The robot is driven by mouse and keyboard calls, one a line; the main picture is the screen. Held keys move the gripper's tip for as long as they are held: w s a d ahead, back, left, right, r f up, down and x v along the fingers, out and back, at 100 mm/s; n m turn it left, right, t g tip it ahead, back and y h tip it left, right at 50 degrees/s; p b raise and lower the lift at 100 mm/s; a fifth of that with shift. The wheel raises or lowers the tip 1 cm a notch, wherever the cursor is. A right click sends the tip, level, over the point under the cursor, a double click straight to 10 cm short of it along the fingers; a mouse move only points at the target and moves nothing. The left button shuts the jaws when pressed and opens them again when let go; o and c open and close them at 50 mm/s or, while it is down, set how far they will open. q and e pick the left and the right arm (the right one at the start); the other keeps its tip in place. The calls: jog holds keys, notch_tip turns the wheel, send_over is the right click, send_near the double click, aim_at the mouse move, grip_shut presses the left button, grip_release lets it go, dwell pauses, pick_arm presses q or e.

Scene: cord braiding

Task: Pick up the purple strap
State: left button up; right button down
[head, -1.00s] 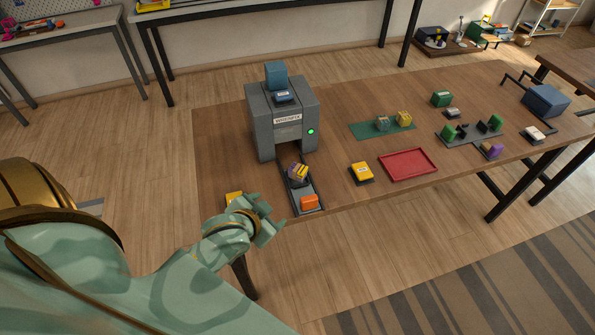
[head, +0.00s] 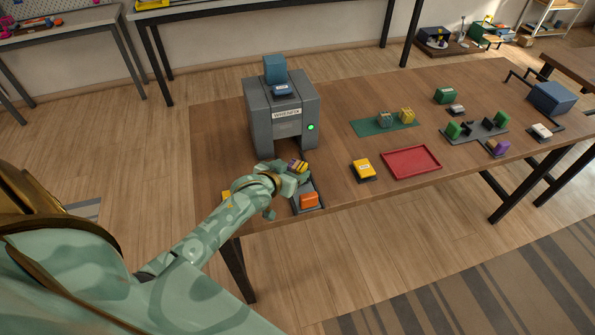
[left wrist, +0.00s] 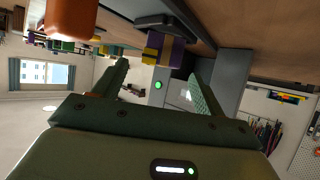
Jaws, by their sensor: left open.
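A purple and yellow striped piece (head: 299,166) sits in front of the grey machine, partly hidden by my left gripper in the head view. In the left wrist view, purple bands (left wrist: 177,52) and yellow bands show on it, beyond and between my fingers. Another purple piece (head: 498,146) lies at the right by the dark fixture; I cannot tell which one is called the strap. My left gripper (head: 287,181) is open and empty, close to the striped piece. In the left wrist view its fingers (left wrist: 160,80) are spread, with a gap before the piece. My right gripper is out of view.
The grey machine (head: 262,122) with a green light stands just behind. An orange block (head: 309,200) sits on the track close to my gripper. A yellow block (head: 362,167) and a red tray (head: 411,150) lie to the right. The table's front edge is near.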

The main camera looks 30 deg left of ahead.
aim_at(296, 166)
pick_arm(q)
jog(key=b+x, duration=0.2)
jog(key=x, duration=0.3)
jog(key=shift+a+f, duration=0.1)
jog(key=shift+f, duration=0.15)
jog(key=shift+r, duration=0.15)
jog(key=c, duration=1.2)
jog(key=shift+o, duration=0.2)
